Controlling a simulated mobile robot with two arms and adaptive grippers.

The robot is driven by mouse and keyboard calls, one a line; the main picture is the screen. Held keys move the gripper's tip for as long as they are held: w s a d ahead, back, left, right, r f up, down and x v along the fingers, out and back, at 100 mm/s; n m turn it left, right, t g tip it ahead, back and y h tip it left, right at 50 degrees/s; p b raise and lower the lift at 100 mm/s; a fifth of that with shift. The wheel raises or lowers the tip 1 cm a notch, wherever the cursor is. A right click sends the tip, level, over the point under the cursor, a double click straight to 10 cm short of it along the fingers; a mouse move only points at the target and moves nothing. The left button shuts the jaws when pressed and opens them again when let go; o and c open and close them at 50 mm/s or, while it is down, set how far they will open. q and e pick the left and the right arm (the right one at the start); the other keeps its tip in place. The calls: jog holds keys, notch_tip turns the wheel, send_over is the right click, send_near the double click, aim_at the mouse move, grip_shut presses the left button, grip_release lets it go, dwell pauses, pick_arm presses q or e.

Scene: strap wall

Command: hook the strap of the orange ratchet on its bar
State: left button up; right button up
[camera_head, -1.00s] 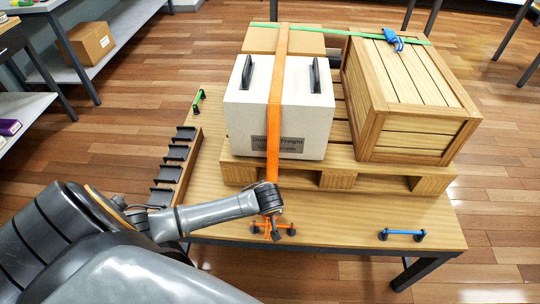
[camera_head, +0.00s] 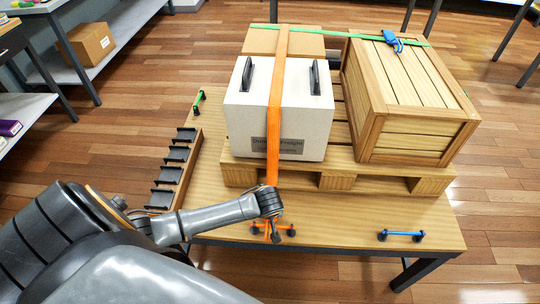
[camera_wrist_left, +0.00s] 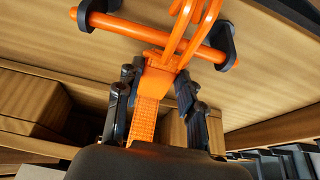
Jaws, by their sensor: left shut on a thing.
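The orange strap (camera_head: 274,120) runs over the cardboard box and down the front of the white box. My left gripper (camera_head: 270,212) is at the table's front edge, shut on the orange hook end of this strap. In the left wrist view, the fingers (camera_wrist_left: 158,88) are on either side of the hook's block (camera_wrist_left: 158,76). The hook's prongs (camera_wrist_left: 186,30) cross the orange bar (camera_wrist_left: 130,27), which sits between two dark brackets. I cannot tell whether they are around the bar or only in front of it. No orange ratchet body is clear. My right gripper is not in view.
A white box (camera_head: 241,112) and wooden crate (camera_head: 415,145) stand on a pallet (camera_head: 338,181). A green strap (camera_head: 357,34) with a blue ratchet (camera_head: 393,41) crosses the crate. A blue bar (camera_head: 401,236) is at front right, a green bar (camera_head: 198,100) at left.

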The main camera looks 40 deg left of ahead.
pick_arm(q)
jog(key=shift+w+a, duration=0.1)
jog(key=shift+w, duration=0.1)
jog(key=shift+w+a+f+b, duration=0.15)
jog(key=shift+w+a, duration=0.2)
jog(key=shift+w, duration=0.2)
jog(key=shift+w+a+f+b, duration=0.15)
jog(key=shift+w+a, duration=0.15)
jog(key=shift+w, duration=0.2)
jog(key=shift+r, duration=0.1)
jog(key=shift+w+a, duration=0.1)
jog(key=shift+w, duration=0.05)
dwell(0.4)
jog(key=o, duration=1.3)
